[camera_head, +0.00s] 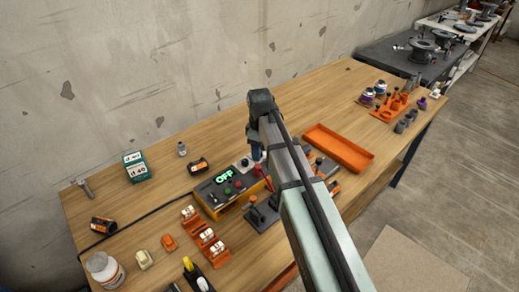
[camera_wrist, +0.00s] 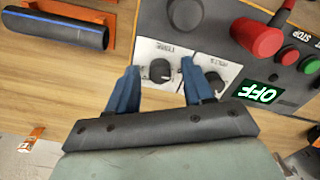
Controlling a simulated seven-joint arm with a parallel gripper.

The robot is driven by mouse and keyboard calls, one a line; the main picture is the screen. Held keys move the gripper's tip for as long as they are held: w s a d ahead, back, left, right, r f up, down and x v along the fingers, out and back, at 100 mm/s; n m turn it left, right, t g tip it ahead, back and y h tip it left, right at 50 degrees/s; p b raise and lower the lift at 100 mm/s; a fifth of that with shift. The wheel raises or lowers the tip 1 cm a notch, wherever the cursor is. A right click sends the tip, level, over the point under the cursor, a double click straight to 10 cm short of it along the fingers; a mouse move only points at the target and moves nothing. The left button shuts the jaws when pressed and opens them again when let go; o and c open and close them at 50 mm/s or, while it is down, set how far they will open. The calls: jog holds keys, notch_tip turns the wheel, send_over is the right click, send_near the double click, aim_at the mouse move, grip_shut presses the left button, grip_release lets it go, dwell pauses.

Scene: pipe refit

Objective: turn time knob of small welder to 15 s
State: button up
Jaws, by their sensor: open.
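The small welder (camera_head: 232,186) is a box with a dark top panel on the wooden table, with a lit green OFF display (camera_wrist: 258,94). In the wrist view, a black knob (camera_wrist: 160,71) sits on a white dial plate, and a second black knob (camera_wrist: 213,84) sits on the plate to its right. The plate lettering is upside down and too blurred to read surely. My gripper (camera_wrist: 159,67) is open, its two blue fingers on either side of the first knob, with visible gaps. Whether the fingertips reach down to knob height I cannot tell. In the head view my arm hides part of the welder's right end.
A red knob or plug (camera_wrist: 256,38) and green and red buttons lie beside the display. A black pipe with a blue stripe (camera_wrist: 55,27) rests in an orange holder at upper left. An orange tray (camera_head: 338,148) stands right of my arm. Orange holders (camera_head: 206,238) stand in front.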

grip_shut()
dwell(0.5)
jog(key=shift+m, duration=0.3)
jog(key=m, duration=0.3)
jog(key=shift+m, duration=0.4)
jog(key=m, duration=0.3)
jog(key=shift+m, duration=0.3)
jog(key=m, duration=0.3)
jog(key=shift+m, duration=2.4)
